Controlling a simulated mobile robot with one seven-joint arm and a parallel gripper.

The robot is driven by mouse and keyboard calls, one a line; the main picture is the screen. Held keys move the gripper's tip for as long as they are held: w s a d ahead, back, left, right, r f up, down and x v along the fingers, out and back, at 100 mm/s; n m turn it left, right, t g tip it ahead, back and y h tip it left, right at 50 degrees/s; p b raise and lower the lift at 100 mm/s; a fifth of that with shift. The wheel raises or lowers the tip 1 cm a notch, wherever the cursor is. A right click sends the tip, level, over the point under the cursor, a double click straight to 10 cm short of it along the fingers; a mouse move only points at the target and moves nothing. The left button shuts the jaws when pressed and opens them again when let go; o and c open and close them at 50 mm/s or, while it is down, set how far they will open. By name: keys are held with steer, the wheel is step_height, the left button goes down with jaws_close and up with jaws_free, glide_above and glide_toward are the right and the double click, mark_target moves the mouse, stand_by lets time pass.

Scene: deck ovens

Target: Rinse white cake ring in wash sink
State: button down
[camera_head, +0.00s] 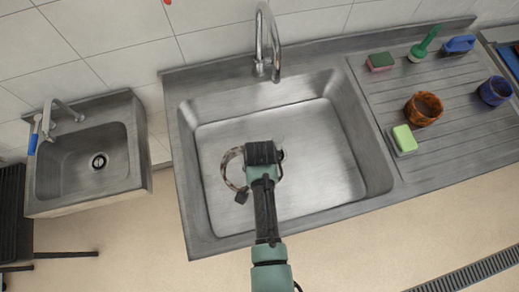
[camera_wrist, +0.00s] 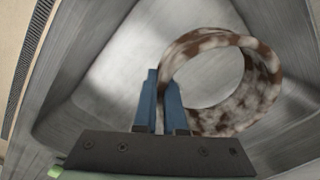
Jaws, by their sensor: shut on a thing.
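The cake ring (camera_wrist: 262,92) is white with large brown smears over its band. My gripper (camera_wrist: 165,90) is shut on the ring's wall at its left side in the wrist view, with the blue fingers on either side of the band. In the head view the ring (camera_head: 227,168) hangs at my gripper (camera_head: 262,165), partly hidden behind it. Both are over the basin of the large steel wash sink (camera_head: 330,150). The sink's tap (camera_head: 262,40) stands at the back rim, beyond the ring. No water stream shows.
The drainboard at right holds an orange-brown ring (camera_head: 424,108), a blue ring (camera_head: 495,91), a green sponge (camera_head: 404,138), a pink-and-green sponge (camera_head: 380,61), a green brush (camera_head: 425,43) and a blue item (camera_head: 458,44). A small hand basin (camera_head: 85,165) is at left.

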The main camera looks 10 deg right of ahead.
steer(key=shift+a+f+b, duration=0.1)
steer(key=shift+f+b, duration=12.4)
steer(key=shift+b, duration=0.1)
steer(key=shift+r, duration=0.2)
step_height(320, 180, up, 24)
steer(key=p, duration=2.4)
steer(key=shift+f, duration=0.15)
